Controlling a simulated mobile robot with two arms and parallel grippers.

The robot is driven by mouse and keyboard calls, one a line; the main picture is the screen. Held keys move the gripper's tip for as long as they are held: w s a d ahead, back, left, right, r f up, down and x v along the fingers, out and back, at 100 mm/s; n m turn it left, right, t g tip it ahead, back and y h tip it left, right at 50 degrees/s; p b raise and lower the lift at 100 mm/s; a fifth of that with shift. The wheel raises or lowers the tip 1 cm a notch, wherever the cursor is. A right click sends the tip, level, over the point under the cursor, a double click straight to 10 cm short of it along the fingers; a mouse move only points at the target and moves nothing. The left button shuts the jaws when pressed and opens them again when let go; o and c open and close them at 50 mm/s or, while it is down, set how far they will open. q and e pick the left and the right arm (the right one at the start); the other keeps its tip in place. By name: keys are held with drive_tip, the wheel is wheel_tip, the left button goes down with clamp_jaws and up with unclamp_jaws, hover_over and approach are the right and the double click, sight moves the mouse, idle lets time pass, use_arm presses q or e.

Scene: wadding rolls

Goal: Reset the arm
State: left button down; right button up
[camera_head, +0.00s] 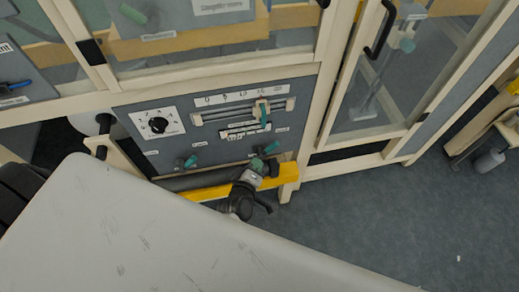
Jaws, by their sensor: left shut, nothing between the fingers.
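My left gripper (262,168) is in the head view, low in front of the machine's grey control panel (225,151). It is shut and empty, close to the yellow bar (210,192) and just below the right teal knob (271,147). I cannot tell whether it touches either one. Part of my left arm is hidden behind the pale shape that fills the lower left of the view. My right gripper is not in view.
The panel carries a black dial (158,125), a slider with a teal handle (263,115) and a left teal knob (190,161). A framed glass door (385,75) is to the right. Grey floor (400,220) lies clear at lower right.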

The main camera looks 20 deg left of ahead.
use_arm(q)
drive_tip(key=shift+f, duration=0.1)
drive_tip(key=s+d+f+m+g+h, duration=0.1)
drive_tip(key=s+f+m+g, duration=0.25)
drive_tip(key=s+f, duration=0.45)
drive_tip(key=s+d+f+m+g+h, duration=0.1)
drive_tip(key=s+f+m+g, duration=0.3)
drive_tip(key=f, duration=0.6)
drive_tip(key=s+a+f+m+g, duration=0.2)
drive_tip(key=s+a+f+m, duration=0.1)
drive_tip(key=s, duration=0.5)
drive_tip(key=s+a+f+m+g+p, duration=0.1)
drive_tip(key=s+a+f+m+g, duration=0.1)
drive_tip(key=s, duration=0.6)
drive_tip(key=s+a+f+m+g+y, duration=0.1)
drive_tip(key=s+a+f+m+g, duration=0.1)
drive_tip(key=s, duration=0.5)
wheel_tip(320, 180, down, 3)
drive_tip(key=shift+s+a+f+m, duration=0.1)
drive_tip(key=shift+s+a+m, duration=0.3)
drive_tip(key=shift+a+m, duration=0.55)
drive_tip(key=shift+d+g, duration=0.15)
drive_tip(key=shift+g, duration=0.1)
